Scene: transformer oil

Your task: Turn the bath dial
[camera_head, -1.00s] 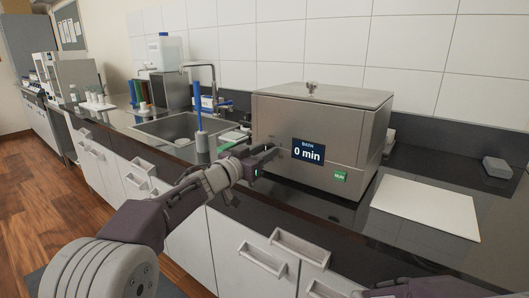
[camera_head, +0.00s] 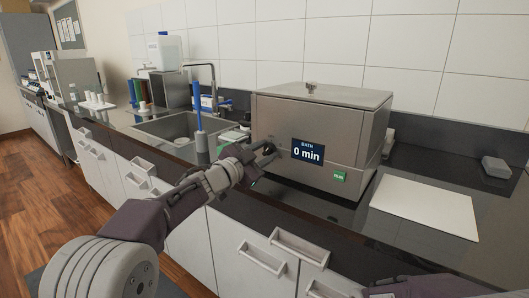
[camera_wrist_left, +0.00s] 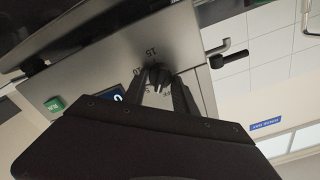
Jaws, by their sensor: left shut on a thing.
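The bath (camera_head: 320,118) is a grey metal box with a lid on the dark counter. Its front has a blue display (camera_head: 307,152) reading "BATH 0 min" and a green button (camera_head: 339,176). In the left wrist view the dark bath dial (camera_wrist_left: 158,74) sits on the front panel among printed numbers, 15 among them. My left gripper (camera_head: 268,152) is at the left part of the bath's front, with its fingers shut on the dial. The fingers (camera_wrist_left: 160,90) partly hide the dial and its marks. My right gripper is out of view; only part of that arm shows at bottom right.
A white sheet (camera_head: 425,208) lies on the counter right of the bath, with a small grey block (camera_head: 496,167) behind it. The sink (camera_head: 176,128) and a blue-handled brush (camera_head: 198,110) are on the left. Drawer handles (camera_head: 300,246) stick out below the counter.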

